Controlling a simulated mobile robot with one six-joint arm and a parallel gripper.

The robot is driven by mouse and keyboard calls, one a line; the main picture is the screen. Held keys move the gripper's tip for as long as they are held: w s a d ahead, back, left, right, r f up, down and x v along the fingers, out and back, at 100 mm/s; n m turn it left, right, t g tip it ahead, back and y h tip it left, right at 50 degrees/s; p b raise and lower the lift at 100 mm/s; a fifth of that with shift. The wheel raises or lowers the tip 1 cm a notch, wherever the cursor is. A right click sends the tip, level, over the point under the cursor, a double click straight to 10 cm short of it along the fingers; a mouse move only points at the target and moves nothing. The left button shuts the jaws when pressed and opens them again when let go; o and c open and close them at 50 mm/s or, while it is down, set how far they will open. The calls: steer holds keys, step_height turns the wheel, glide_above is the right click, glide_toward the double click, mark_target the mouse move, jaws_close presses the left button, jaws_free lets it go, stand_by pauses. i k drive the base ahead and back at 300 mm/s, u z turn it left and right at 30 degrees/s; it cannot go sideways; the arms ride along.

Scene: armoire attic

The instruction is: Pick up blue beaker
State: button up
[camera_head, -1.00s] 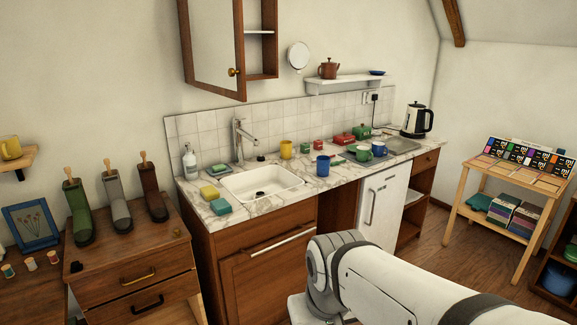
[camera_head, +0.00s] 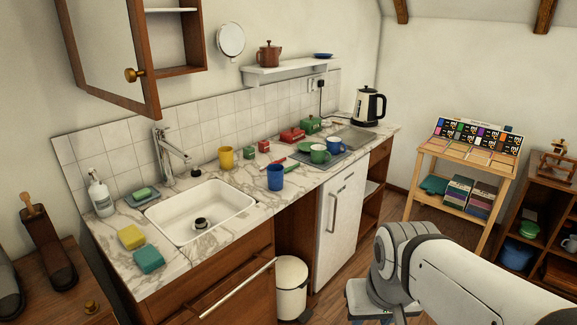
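A blue beaker (camera_head: 275,177) stands upright on the marble counter (camera_head: 235,236), near its front edge and to the right of the sink. A second blue cup (camera_head: 335,144) stands farther right, beside a green cup (camera_head: 320,154) on a grey mat. My white arm shows at the lower right, in front of the counter and well apart from the beaker. My gripper is not visible, so its fingers cannot be seen.
A sink (camera_head: 200,211) with a tap (camera_head: 170,152) lies left of the beaker. A yellow cup (camera_head: 226,157) stands behind it; red and green containers (camera_head: 292,135) stand farther back. An open cabinet door (camera_head: 108,55) hangs above at left. A white bin (camera_head: 291,284) stands below the counter.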

mark_target(275, 178)
steer(key=u, duration=0.2)
steer(key=i, duration=1.1)
steer(key=u, duration=0.7)
